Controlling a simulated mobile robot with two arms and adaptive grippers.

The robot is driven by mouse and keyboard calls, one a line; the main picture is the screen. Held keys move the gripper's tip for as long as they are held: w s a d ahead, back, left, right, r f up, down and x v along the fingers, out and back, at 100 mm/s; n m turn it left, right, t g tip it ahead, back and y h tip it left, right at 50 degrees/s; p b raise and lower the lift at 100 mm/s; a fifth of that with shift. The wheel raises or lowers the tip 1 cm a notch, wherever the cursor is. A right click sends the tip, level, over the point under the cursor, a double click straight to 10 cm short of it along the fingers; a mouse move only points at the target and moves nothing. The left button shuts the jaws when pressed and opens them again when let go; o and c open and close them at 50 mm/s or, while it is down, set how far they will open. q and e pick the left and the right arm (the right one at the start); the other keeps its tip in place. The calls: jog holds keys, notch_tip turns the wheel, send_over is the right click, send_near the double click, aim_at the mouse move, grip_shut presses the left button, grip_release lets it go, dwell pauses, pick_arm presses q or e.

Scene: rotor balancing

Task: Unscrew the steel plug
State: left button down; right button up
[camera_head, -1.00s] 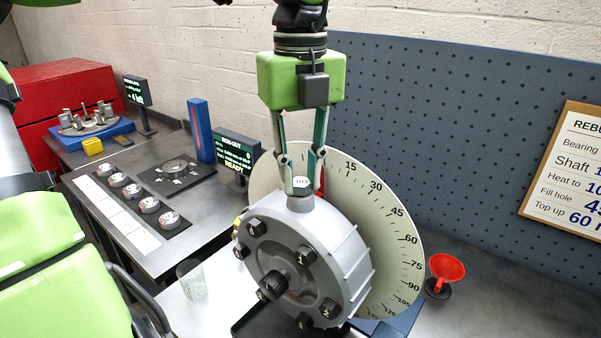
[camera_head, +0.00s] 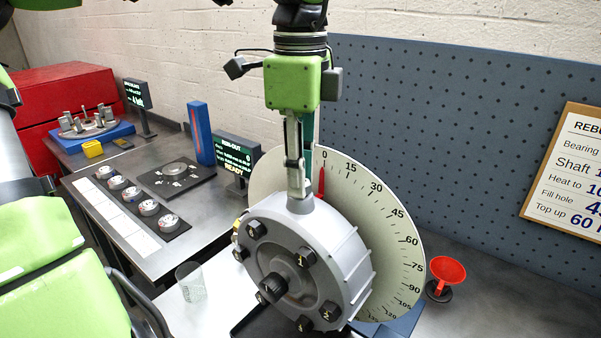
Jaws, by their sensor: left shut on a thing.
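My left gripper (camera_head: 300,192) points straight down onto the top of a round grey housing (camera_head: 347,247) and is shut on the steel plug at the raised neck there. The fingers are seen nearly edge-on and hide the plug. The housing has several black numbered knobs on its front face and a black central knob (camera_head: 272,288). A white dial disc (camera_head: 395,262) with degree marks stands behind it, with a red pointer (camera_head: 321,182) near 0. My right gripper is not in view.
A red funnel (camera_head: 447,270) on a black stand is to the right. A clear beaker (camera_head: 190,281) stands to the left. A bench (camera_head: 160,262) with a row of bearings and a run-out display (camera_head: 236,157) is further left. A pegboard (camera_head: 450,140) closes the back.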

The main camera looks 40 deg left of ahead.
pick_arm(q)
jog(key=n, duration=0.4)
jog(key=shift+r, duration=0.15)
jog(key=shift+r+p, duration=0.8)
jog(key=shift+r, duration=0.1)
jog(key=shift+r, duration=0.1)
notch_tip(320, 180, up, 5)
jog(key=p, duration=0.4)
